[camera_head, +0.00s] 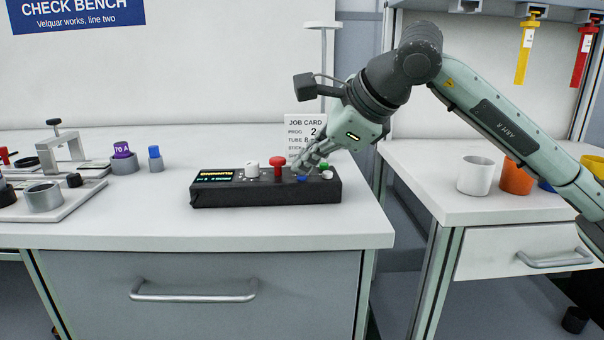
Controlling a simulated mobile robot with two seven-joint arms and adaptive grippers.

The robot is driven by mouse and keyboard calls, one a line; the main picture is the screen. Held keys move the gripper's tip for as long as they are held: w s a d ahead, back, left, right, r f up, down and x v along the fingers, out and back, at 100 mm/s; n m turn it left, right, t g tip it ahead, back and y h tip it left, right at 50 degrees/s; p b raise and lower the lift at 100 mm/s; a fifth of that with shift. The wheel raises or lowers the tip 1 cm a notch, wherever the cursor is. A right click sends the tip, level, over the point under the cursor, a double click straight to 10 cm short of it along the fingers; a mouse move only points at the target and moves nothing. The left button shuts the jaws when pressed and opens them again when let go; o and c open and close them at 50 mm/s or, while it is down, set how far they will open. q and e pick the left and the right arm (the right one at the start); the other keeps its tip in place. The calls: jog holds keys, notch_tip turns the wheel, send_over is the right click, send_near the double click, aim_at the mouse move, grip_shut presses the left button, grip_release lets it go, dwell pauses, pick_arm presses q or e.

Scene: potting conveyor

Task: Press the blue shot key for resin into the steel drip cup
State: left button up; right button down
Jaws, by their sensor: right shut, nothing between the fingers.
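The black control box (262,193) sits on the white bench, with a small lit display at its left end. The blue key (301,178) is on its top near the right end, partly hidden by my right gripper. My right gripper (302,171) is shut and empty, pointing down with its fingertips right at the blue key. Whether they touch or press it I cannot tell. A steel cup (43,197) stands on the fixture plate at the far left; nothing is seen coming out over it. My left gripper is not in view.
A red mushroom button (278,165), white knob (252,170) and green button (324,167) are near the blue key. A job card (304,130) stands behind the box. Purple-topped (122,152) and blue-topped (155,158) pieces stand left. The bench's front middle is clear.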

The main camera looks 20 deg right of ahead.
aim_at(305, 180)
jog(key=shift+r+p, duration=0.55)
jog(key=shift+r, duration=0.3)
notch_tip(305, 180, up, 5)
jog(key=p, duration=0.3)
dwell(0.9)
